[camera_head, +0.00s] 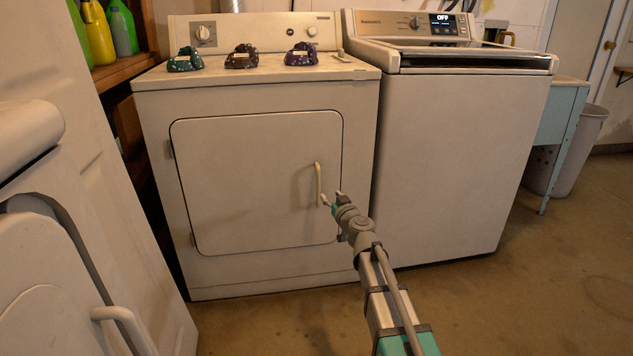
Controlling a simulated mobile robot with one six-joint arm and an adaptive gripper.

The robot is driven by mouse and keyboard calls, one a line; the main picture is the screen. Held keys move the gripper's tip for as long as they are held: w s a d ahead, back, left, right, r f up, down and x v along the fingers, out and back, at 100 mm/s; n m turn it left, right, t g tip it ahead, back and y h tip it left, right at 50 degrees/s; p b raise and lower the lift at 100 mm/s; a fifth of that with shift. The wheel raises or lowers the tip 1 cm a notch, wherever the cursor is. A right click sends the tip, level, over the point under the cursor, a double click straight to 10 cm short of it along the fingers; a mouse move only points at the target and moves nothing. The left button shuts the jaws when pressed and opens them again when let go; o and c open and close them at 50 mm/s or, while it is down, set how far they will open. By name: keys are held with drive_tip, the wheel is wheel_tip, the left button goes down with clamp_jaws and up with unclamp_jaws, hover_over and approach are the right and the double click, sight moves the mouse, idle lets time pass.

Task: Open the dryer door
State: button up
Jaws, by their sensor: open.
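The dryer (285,270) is the white machine left of centre, with its front door (250,170) closed flush in the front panel. Hinges show on the door's left edge. A vertical bar handle (318,184) is on the door's right side. My gripper (330,198) is open just to the right of the handle's lower end, with its tips close to the handle. I cannot tell if they touch it. My arm comes in from the lower right.
A washer (455,160) stands close on the dryer's right. Folded cloths (241,57) lie on the dryer top. White cabinet-like furniture (110,230) fills the left edge. A grey bin (582,150) is at the far right. Concrete floor (520,290) is clear in front.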

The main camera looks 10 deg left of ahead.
sight(319, 181)
drive_tip(key=x, duration=1.1)
drive_tip(key=shift+w+a, duration=0.1)
drive_tip(key=shift+w, duration=0.05)
clamp_jaws()
